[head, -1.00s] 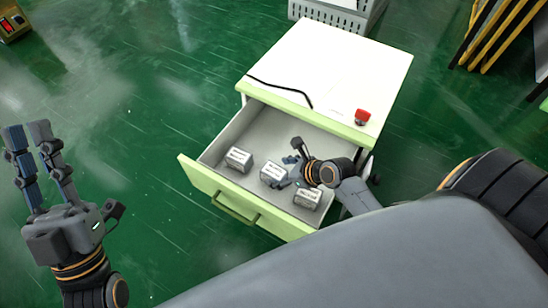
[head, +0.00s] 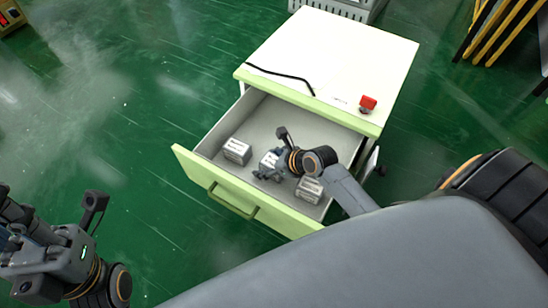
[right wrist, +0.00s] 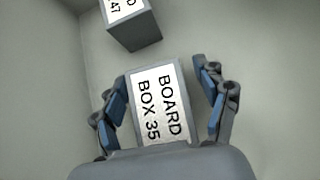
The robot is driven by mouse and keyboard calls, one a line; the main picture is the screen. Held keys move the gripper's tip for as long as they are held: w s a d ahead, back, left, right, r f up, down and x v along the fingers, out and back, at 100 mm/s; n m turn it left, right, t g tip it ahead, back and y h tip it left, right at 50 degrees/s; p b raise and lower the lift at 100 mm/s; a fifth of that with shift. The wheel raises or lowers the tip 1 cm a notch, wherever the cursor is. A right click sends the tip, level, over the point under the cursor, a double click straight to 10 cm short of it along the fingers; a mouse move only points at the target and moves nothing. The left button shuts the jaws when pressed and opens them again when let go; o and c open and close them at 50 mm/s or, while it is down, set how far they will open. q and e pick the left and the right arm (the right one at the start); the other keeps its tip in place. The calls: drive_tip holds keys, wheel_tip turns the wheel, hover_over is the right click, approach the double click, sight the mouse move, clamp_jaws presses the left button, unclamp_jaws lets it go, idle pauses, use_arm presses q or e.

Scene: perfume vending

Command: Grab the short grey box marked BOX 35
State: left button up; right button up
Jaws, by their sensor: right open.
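The short grey box with a white label reading BOARD BOX 35 (right wrist: 158,105) lies in the open drawer; in the head view it is the middle box (head: 269,159), partly covered by my right gripper (head: 268,169). In the right wrist view my right gripper (right wrist: 162,100) is open, with one blue-padded finger on each side of the box. Narrow gaps show between the fingers and its sides. My left gripper (head: 12,245) is at the lower left of the head view, far from the drawer, its fingers partly cut off by the picture edge.
A grey box with a label ending in 47 (right wrist: 133,25) lies close by in the drawer. Two other boxes in the head view are at the left (head: 237,151) and right (head: 309,190). Drawer walls (head: 215,135) enclose them. A red button (head: 367,103) sits on the cabinet top (head: 330,55).

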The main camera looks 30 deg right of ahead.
drive_tip(key=shift+w+f, duration=0.1)
drive_tip(key=shift+w, duration=0.05)
drive_tip(key=c, duration=1.3)
drive_tip(key=shift+c, duration=0.2)
